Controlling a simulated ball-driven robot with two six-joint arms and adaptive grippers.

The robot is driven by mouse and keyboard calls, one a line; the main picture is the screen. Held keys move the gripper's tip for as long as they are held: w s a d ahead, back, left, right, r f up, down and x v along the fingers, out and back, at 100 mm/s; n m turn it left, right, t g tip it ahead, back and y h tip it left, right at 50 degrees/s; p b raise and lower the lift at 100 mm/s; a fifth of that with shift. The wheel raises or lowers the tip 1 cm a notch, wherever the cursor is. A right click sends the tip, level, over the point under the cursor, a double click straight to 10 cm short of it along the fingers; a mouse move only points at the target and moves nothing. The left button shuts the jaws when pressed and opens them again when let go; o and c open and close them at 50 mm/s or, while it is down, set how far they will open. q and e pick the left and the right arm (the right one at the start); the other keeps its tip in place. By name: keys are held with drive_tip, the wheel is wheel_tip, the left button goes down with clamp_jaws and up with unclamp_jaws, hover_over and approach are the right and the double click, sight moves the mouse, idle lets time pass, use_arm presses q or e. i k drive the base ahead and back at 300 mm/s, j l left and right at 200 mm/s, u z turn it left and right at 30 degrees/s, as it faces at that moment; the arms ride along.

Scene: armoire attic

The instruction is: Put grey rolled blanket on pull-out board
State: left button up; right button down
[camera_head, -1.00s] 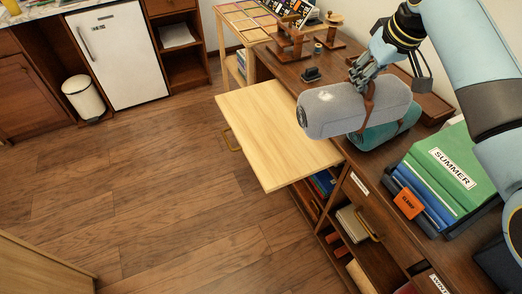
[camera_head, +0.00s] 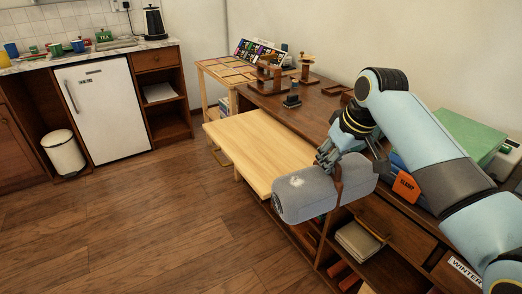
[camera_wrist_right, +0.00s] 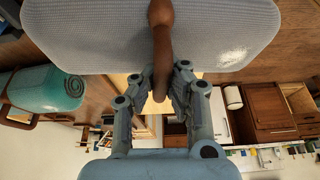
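The grey rolled blanket (camera_head: 305,197) has a brown strap around it. My right gripper (camera_head: 328,157) is at the strap and appears shut on it, holding the roll off the desk. In the right wrist view the grey roll (camera_wrist_right: 95,35) fills the top, with the strap between the fingers of my right gripper (camera_wrist_right: 162,82). The pale wooden pull-out board (camera_head: 255,145) sticks out from the desk front. In the head view the roll overlaps the board's near right corner; I cannot tell its height above it. My left gripper is not in view.
A teal roll (camera_wrist_right: 48,90) shows in the right wrist view. A green binder (camera_head: 470,135) and an orange label (camera_head: 405,188) lie to the right on the desk. Wooden stands (camera_head: 268,75) stand at the back. The board's visible top is bare.

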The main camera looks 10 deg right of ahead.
sight(271, 138)
drive_tip(key=i+u, duration=0.3)
drive_tip(key=i, duration=0.2)
drive_tip(key=i+l+u, duration=0.3)
drive_tip(key=i, duration=0.15)
drive_tip(key=j, duration=0.1)
